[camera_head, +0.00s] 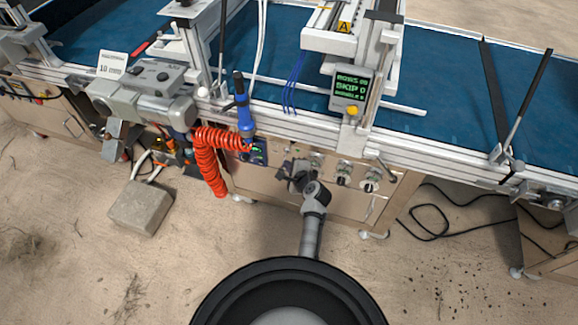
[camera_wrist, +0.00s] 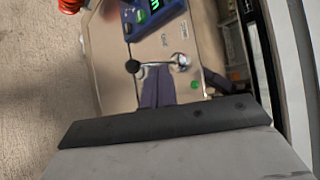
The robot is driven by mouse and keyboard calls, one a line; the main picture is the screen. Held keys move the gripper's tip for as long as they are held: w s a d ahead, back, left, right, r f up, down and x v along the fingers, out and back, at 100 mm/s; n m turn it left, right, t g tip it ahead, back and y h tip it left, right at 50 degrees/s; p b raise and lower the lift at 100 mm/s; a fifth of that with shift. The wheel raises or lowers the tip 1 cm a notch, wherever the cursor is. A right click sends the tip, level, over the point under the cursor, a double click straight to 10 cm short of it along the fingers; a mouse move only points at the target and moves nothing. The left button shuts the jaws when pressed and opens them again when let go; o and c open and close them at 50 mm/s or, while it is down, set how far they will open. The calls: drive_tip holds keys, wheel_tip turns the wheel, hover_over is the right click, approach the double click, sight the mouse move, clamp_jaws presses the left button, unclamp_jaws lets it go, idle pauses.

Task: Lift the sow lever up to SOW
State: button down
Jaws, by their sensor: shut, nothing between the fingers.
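The sow lever (camera_wrist: 152,65) shows in the wrist view as a short metal rod with a black ball knob (camera_wrist: 133,66) at one end and a bright pivot (camera_wrist: 180,61) at the other. The knob end points away from the conveyor rail, so the lever hangs down on the tan panel (camera_wrist: 117,90). My gripper (camera_wrist: 157,82) is shut and empty, its dark fingertips right beside the rod; I cannot tell if they touch. In the head view my gripper (camera_head: 292,172) is in front of the panel and hides most of the lever.
A blue box with a green display (camera_wrist: 150,14) is beside the lever. Two round knobs (camera_head: 343,175) (camera_head: 370,181) sit right of my gripper. A red coiled hose (camera_head: 207,165) hangs at left. The conveyor rail (camera_head: 420,155) runs above the panel. A concrete block (camera_head: 140,207) lies on the floor.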

drive_tip(key=shift+r+p, duration=0.7)
drive_tip(key=shift+r, duration=0.1)
